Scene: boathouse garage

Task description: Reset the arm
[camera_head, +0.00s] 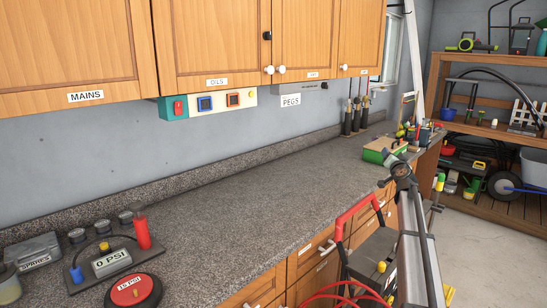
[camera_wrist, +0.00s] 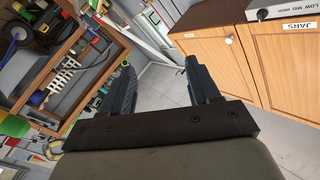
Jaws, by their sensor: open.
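My gripper (camera_wrist: 158,74) shows in the wrist view with its two dark fingers spread apart. Nothing is between them; grey floor shows in the gap. In the head view, part of my arm (camera_head: 410,225) rises at the lower right, in front of the bench's drawers. I cannot make out the fingers clearly there.
A speckled stone worktop (camera_head: 215,220) runs along the wall, its middle clear. Wooden cabinets (camera_head: 205,40) hang above. Loaded wooden shelves (camera_head: 500,62) stand at the right.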

